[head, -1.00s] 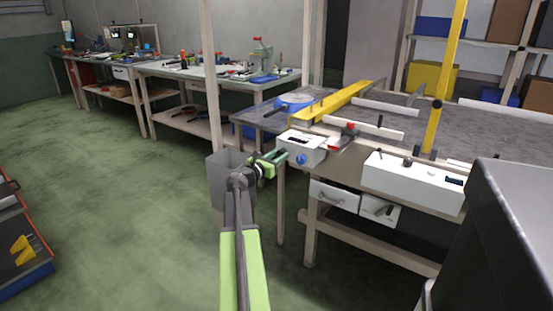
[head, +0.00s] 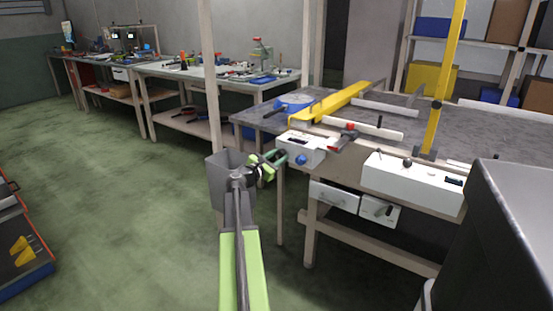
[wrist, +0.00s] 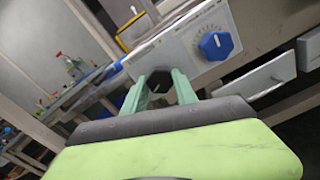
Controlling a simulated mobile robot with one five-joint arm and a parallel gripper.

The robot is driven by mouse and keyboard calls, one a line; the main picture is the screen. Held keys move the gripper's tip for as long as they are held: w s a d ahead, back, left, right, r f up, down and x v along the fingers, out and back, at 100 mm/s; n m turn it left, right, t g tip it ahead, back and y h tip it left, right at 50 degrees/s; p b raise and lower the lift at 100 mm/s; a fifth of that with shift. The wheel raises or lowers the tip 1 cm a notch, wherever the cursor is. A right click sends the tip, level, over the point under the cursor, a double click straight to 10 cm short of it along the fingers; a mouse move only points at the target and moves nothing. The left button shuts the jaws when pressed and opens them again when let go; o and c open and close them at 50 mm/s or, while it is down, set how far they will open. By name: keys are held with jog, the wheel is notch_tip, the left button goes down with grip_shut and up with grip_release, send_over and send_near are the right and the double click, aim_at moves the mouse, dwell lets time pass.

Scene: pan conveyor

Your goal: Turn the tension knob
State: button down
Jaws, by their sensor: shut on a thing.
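A white control box (head: 302,144) sits at the front left corner of the conveyor table. A blue faceted knob (wrist: 215,45) with a dial scale around it is on the box's front; it also shows in the head view (head: 301,159). A dark faceted knob (wrist: 159,82) with a pale mark lies left of the blue one. My gripper (wrist: 160,80) is shut on the dark knob, one green finger on each side. In the head view my gripper (head: 283,157) is at the box's left front, and it hides the dark knob. Which knob sets tension cannot be read.
The table carries a yellow bar (head: 335,101), a red-handled clamp (head: 347,133) and a second white box (head: 412,180). Drawers (head: 334,196) hang below. A pale post (head: 212,80) rises behind my arm.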

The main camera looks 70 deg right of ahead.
jog(key=shift+w+d+m, duration=0.1)
jog(key=shift+w+m, duration=0.25)
jog(key=shift+m, duration=0.45)
jog(key=c, duration=1.1)
grip_release()
jog(key=shift+f, duration=0.1)
jog(key=shift+o, duration=0.7)
jog(key=shift+s, duration=0.1)
jog(key=v, duration=1.7)
jog(key=shift+a, duration=0.25)
